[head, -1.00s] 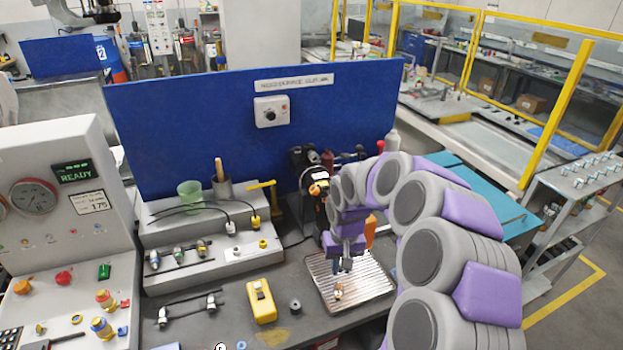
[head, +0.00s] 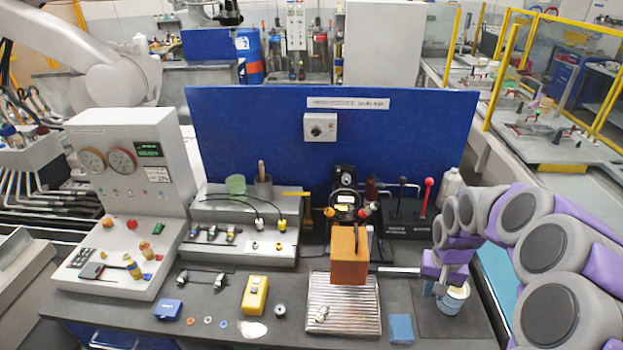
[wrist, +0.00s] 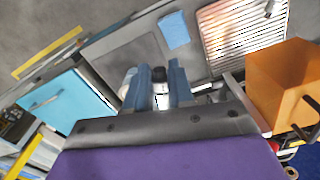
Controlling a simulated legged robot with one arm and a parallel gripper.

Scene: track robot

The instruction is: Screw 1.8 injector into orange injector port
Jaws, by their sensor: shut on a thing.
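My gripper (head: 442,290) is low at the right of the bench, at a white-and-blue cup (head: 453,302). In the wrist view, my gripper (wrist: 158,92) has its two blue fingers closed on a small black-topped part (wrist: 158,74). I cannot read a size on it, and its lower end is hidden. A metallic injector-like piece (head: 321,314) lies on the ribbed metal tray. Similar pieces lie on the grey rack (head: 211,235) and on the bench (head: 202,279). An orange block (head: 349,255) stands behind the tray, left of my gripper. I cannot make out a port opening on it.
The ribbed tray (head: 368,325) is front centre, with a blue cloth (head: 401,329) to its right. A yellow meter (head: 256,295) lies left of it. Levers with black and red knobs (head: 429,183) rise behind. A blue panel (head: 240,140) closes the back.

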